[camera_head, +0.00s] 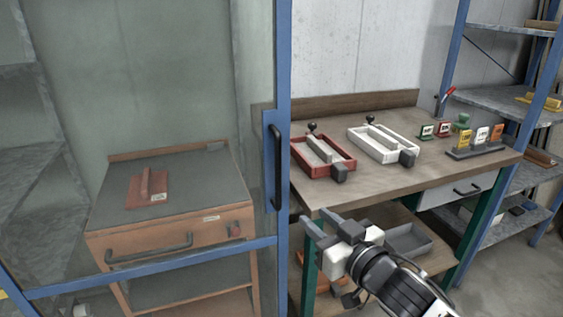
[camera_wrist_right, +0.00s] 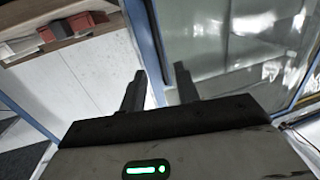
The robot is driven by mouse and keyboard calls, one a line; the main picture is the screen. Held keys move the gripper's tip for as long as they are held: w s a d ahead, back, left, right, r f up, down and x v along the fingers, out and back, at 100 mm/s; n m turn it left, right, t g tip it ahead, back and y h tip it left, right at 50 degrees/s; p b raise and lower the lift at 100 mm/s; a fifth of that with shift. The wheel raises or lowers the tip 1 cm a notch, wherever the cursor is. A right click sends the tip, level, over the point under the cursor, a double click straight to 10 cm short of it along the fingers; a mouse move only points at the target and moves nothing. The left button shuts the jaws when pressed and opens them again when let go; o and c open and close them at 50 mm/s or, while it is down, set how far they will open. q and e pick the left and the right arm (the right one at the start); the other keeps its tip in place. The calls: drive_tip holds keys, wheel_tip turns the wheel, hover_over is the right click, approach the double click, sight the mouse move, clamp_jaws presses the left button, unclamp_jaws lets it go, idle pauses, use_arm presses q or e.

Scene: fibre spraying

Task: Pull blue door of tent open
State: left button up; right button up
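The blue-framed tent door (camera_head: 283,80) with a see-through panel fills the left side of the head view. A dark vertical handle (camera_head: 277,168) is on its right-hand upright. My right gripper (camera_head: 315,216) is to the right of and below the handle, its fingers pointing towards the blue upright. In the right wrist view its two fingers (camera_wrist_right: 158,88) are apart with nothing held between them. The blue upright (camera_wrist_right: 147,40) shows beyond the fingertips there. Whether a finger touches the door, I cannot tell. My left gripper is out of view.
Behind the panel stands an orange cabinet (camera_head: 165,235) with a red block (camera_head: 147,188). To the right, a wooden workbench (camera_head: 375,185) holds a red frame (camera_head: 323,158), a white frame (camera_head: 383,145) and small labelled pieces. Blue-post shelving (camera_head: 535,110) stands at the far right.

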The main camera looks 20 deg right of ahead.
sight(280, 173)
drive_tip(key=shift+t, duration=0.3)
drive_tip(key=x, duration=0.5)
drive_tip(key=r+p+x, duration=0.1)
drive_tip(key=x, duration=0.5)
drive_tip(key=r+x, duration=0.1)
drive_tip(key=x, duration=0.4)
drive_tip(key=shift+w+d+p, duration=0.15)
drive_tip(key=shift+w+p, duration=0.2)
drive_tip(key=shift+p, duration=0.05)
clamp_jaws()
